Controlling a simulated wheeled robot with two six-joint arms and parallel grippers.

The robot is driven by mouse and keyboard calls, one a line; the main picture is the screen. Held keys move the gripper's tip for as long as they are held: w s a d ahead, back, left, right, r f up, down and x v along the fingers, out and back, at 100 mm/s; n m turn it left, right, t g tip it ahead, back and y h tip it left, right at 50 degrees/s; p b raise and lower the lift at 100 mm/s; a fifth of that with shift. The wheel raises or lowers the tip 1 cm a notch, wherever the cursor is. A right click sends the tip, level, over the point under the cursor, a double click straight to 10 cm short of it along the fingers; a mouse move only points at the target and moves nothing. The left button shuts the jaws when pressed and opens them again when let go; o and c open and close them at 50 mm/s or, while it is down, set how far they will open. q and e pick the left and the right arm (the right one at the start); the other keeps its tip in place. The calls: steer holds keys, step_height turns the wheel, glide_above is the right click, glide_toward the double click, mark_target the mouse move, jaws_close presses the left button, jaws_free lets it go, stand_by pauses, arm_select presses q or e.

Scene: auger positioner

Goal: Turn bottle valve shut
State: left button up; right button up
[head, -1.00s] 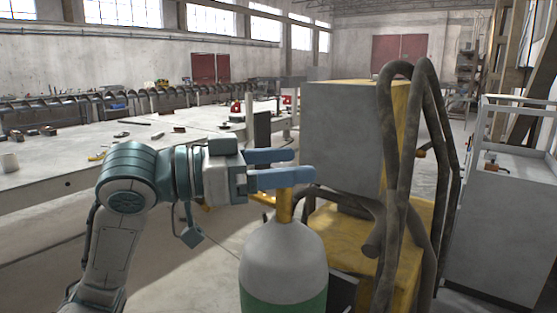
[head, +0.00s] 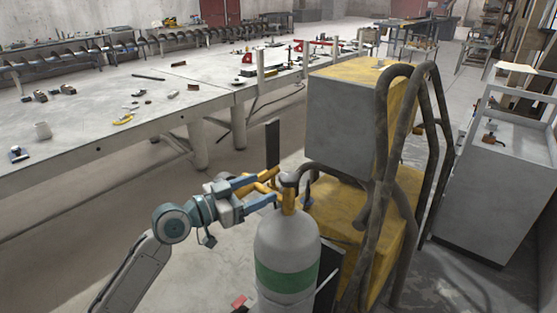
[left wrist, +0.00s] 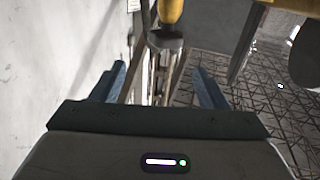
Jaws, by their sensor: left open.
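The gas bottle (head: 287,252) is grey with a green band and stands upright in front of the yellow machine. Its brass valve neck (head: 289,200) rises from the top, with a dark round knob (head: 288,179) above it. My left gripper (head: 261,187) is just left of the valve, its two blue fingers apart and pointing towards it. In the left wrist view the open fingers (left wrist: 162,84) show with a dark round knob (left wrist: 165,40) and a yellow part (left wrist: 170,12) beyond them. Nothing shows held. Contact with the valve cannot be told. My right gripper is not in view.
A grey and yellow machine (head: 345,115) with thick dark hoses (head: 380,200) stands close behind and right of the bottle. A long workbench (head: 80,130) with scattered tools runs along the left. A grey cabinet (head: 485,190) stands at the right.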

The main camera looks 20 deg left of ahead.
mark_target(281, 182)
arm_select(q)
steer(key=shift+y, duration=0.3)
steer(key=p+x, duration=0.1)
steer(key=x, duration=0.2)
steer(key=p+x, duration=0.2)
steer(key=x, duration=0.1)
steer(key=f+p+x, duration=0.1)
steer(key=x, duration=0.2)
steer(key=shift+w+a, duration=0.2)
steer(key=shift+w+d+p, duration=0.35)
steer(key=shift+w+p, duration=0.05)
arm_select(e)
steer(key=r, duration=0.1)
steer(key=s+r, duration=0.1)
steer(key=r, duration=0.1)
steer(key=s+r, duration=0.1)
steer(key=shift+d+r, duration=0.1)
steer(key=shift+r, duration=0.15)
